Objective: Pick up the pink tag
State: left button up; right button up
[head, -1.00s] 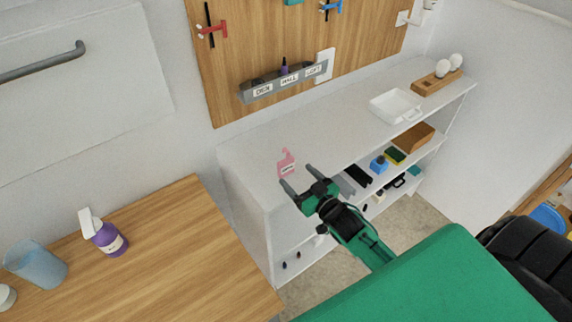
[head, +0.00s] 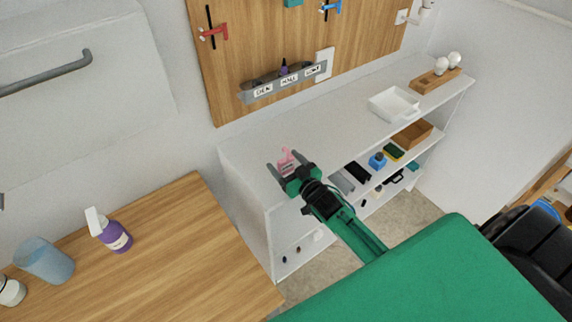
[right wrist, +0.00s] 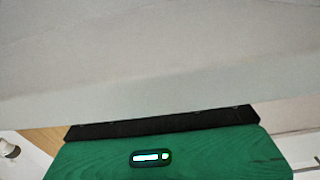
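The pink tag (head: 286,162) stands on the white shelf unit's top (head: 252,146), near its left end, with a hook-shaped upper end and a pale label. My right gripper (head: 282,160) is open, with its two dark fingers reaching to either side of the tag in the head view. I cannot tell whether the fingers touch it. The tag's lower part is close to the green gripper body and partly hidden. The right wrist view shows neither the tag nor the fingers. My left gripper is not in view.
A labelled grey holder (head: 286,83) hangs on the wooden wall board behind the shelf. A wooden table (head: 165,248) at left holds a purple spray bottle (head: 115,236) and a blue cup (head: 44,262).

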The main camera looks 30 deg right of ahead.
jog(key=c, duration=0.9)
jog(key=shift+c, duration=0.2)
jog(key=shift+r, duration=0.15)
